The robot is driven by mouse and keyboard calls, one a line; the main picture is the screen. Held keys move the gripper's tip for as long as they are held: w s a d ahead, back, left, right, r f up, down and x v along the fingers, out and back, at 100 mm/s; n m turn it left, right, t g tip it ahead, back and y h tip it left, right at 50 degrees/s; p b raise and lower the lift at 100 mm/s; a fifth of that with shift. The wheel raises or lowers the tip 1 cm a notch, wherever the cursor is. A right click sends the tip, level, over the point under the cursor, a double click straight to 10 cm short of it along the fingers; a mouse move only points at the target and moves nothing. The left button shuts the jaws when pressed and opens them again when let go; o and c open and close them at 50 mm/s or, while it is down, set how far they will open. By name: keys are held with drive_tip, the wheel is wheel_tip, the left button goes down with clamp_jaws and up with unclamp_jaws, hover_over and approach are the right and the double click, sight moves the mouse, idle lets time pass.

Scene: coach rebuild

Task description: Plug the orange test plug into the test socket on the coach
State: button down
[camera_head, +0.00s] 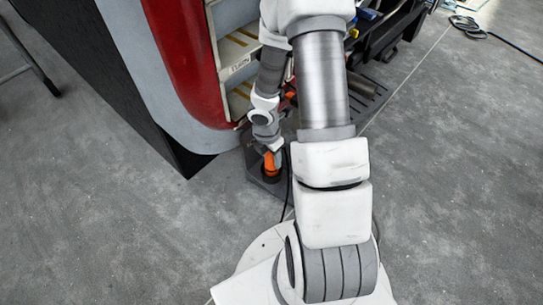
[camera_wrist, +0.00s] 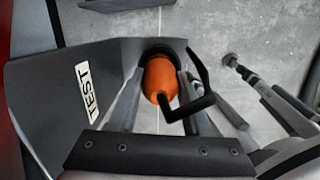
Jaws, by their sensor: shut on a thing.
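The orange test plug (camera_wrist: 161,75) is between the two fingers of my gripper (camera_wrist: 163,88) in the wrist view, which are shut on it. Its far end is at the dark round test socket (camera_wrist: 158,47) in a grey housing (camera_wrist: 50,75) with a white "TEST" label (camera_wrist: 87,90). Plug and socket line up closely, but I cannot tell how deep the plug sits. A black bent piece (camera_wrist: 190,108) sticks out at the plug's near end. In the head view, the plug (camera_head: 270,165) shows low beside the coach (camera_head: 185,60), under my gripper (camera_head: 273,150), partly hidden by it.
The coach's red and white side and open shelves (camera_head: 238,50) stand close to the left of my arm. A dark rack with tools (camera_head: 385,30) is behind it. A cable (camera_head: 480,30) lies on the floor at top right. The grey floor at right is clear.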

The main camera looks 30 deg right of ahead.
drive_tip(key=shift+f+b, duration=0.65)
drive_tip(key=c, duration=0.6)
unclamp_jaws()
drive_tip(key=shift+r, duration=0.1)
drive_tip(key=r+p, duration=0.7)
drive_tip(key=a+r+p, duration=0.1)
drive_tip(key=r+p, duration=0.2)
drive_tip(key=r, duration=0.1)
drive_tip(key=shift+s+a, duration=0.1)
drive_tip(key=shift+s, duration=0.1)
drive_tip(key=shift+f, duration=0.1)
drive_tip(key=shift+s, duration=0.1)
